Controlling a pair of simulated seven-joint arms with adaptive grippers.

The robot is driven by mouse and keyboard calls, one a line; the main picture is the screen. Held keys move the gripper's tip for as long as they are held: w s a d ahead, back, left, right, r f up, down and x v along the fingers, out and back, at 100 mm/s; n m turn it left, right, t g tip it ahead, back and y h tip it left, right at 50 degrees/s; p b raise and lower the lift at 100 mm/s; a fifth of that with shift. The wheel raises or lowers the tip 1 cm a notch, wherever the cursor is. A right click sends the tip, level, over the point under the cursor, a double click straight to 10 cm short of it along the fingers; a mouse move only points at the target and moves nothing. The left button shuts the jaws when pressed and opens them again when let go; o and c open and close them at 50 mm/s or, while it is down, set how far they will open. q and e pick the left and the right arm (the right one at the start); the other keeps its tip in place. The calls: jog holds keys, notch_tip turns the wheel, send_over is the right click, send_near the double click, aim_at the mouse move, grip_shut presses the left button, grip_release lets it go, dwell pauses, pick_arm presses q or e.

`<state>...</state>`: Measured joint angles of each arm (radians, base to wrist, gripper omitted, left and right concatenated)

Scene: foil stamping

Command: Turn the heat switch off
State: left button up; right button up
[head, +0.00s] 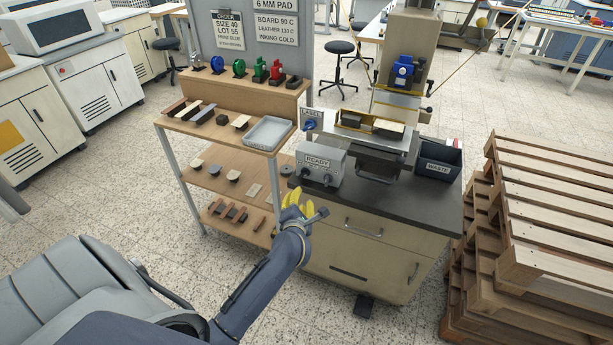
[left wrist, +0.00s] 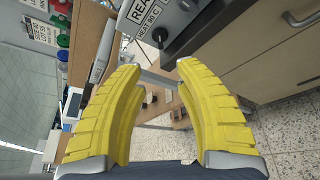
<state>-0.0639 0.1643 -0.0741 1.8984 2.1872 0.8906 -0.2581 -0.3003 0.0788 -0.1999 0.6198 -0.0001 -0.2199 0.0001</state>
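The grey control box (head: 319,162) with a READY label sits on the dark top of the machine cabinet. Black knobs show on its front, one at the left (head: 304,172) and one at the right (head: 327,180). In the left wrist view, the box's panel (left wrist: 165,12) reads READY and HEAT 90 C, with a black knob (left wrist: 165,46) beyond the fingertips. I cannot tell which knob is the heat switch or how it is set. My left gripper (head: 294,203), with yellow fingers, is open and empty, in front of and below the box, apart from it. My right gripper is out of view.
A wooden shelf unit (head: 175,125) with stamps and a grey tray (head: 268,133) stands left of the cabinet (head: 360,248). A dark WASTE bin (head: 439,160) is at the cabinet's right. Stacked pallets (head: 545,220) stand farther right.

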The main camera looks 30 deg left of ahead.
aim_at(305, 175)
pick_arm(q)
jog(key=x, duration=1.6)
jog(key=shift+w+a, duration=0.15)
jog(key=shift+w, duration=0.1)
jog(key=shift+c, duration=0.3)
grip_shut()
